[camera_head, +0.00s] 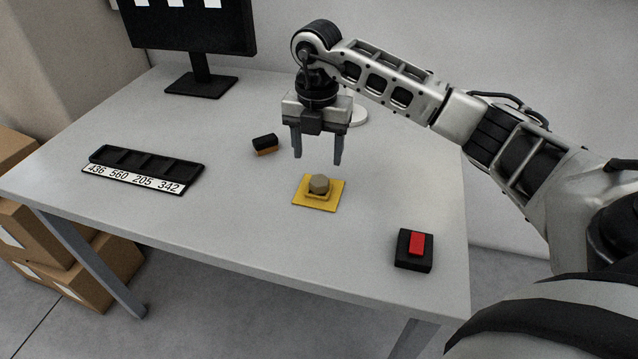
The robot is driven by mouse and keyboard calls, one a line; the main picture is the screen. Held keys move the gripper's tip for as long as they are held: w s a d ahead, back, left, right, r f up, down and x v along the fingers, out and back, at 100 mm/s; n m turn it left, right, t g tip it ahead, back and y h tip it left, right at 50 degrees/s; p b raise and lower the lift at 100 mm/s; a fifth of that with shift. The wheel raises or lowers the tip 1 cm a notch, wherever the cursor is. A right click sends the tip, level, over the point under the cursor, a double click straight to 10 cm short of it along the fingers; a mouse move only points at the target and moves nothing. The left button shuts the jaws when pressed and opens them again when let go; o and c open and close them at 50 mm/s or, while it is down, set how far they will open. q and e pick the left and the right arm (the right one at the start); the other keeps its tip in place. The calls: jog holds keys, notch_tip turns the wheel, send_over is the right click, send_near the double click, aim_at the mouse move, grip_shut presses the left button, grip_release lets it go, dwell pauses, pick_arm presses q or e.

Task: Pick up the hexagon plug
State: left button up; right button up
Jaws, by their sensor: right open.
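The hexagon plug (319,184) is a small grey-tan piece. It sits on a yellow square base (328,204) on the grey table. My right gripper (318,160) is open and points down, with its fingertips just above and behind the plug in the picture. Nothing is between its fingers. The fingers look apart from the plug. My left gripper is not in view.
A black block with a red top (416,246) sits near the right front edge. A black and orange piece (265,145) lies left of the gripper. A black slotted tray with a number label (146,168) is at left. A monitor (200,84) stands at the back.

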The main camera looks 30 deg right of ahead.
aim_at(319, 180)
jog(key=f, duration=0.7)
jog(key=shift+s+f+p, duration=0.1)
jog(key=shift+s+p, duration=0.15)
jog(key=shift+p, duration=0.1)
jog(key=c, duration=1.2)
